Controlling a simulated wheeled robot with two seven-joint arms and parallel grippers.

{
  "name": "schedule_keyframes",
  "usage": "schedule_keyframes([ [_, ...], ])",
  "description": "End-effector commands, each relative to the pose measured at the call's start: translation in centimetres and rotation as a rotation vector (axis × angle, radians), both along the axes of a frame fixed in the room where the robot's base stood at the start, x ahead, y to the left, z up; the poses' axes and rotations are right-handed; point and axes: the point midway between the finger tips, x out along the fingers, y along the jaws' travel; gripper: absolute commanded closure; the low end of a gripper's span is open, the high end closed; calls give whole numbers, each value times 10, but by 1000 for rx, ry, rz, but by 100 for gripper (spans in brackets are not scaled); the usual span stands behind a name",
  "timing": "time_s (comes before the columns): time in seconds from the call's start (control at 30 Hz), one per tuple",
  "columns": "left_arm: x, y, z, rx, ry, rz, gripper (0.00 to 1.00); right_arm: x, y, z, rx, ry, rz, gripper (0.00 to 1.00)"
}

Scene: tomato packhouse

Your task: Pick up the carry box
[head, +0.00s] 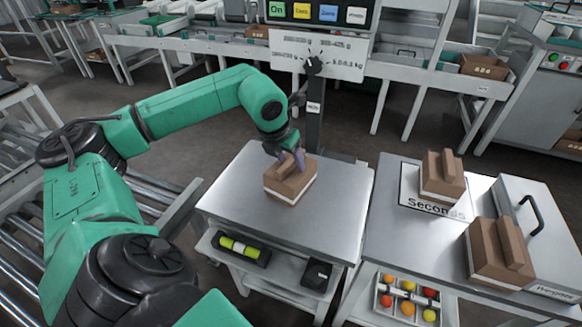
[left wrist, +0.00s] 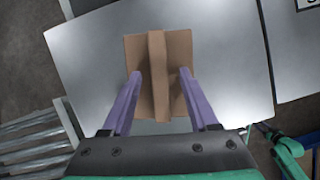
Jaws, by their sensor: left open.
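A brown carry box (head: 290,187) with a pale band round its lower part and a raised central handle stands on the metal weighing table (head: 340,190). My left gripper (head: 290,158) is at the top of this box. In the left wrist view, the box (left wrist: 182,90) lies between and beyond the purple fingers of my left gripper (left wrist: 163,82). The fingers are open, one on each side of the upright handle (left wrist: 158,75), with gaps to it. I cannot tell exactly how far down they reach. My right gripper is not in view.
A similar box (head: 443,188) stands by the Seconds sign (head: 432,206) on the right table. Another box (head: 480,250) stands nearer, beside a metal lid with a black handle (head: 532,212). A display post (head: 314,115) rises behind the weighing table. Rollers (head: 20,215) run at left.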

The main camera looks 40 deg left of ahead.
Motion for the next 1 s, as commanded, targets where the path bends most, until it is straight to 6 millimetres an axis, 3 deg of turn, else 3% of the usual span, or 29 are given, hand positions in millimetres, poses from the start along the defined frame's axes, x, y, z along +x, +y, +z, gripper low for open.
schedule_keyframes([
  [0.2, 0, 0, -4, 0, 0, 0, 40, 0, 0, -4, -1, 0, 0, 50],
  [0.37, 0, 0, -3, 0, 1, 0, 100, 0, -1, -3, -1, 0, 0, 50],
  [0.77, 0, 0, 2, 0, -1, 0, 100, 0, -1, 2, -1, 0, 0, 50],
  [0.87, 1, 0, 11, -1, -3, 1, 100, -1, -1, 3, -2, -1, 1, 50],
  [1.0, 2, 0, 47, -3, -8, 1, 100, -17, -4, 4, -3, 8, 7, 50],
])
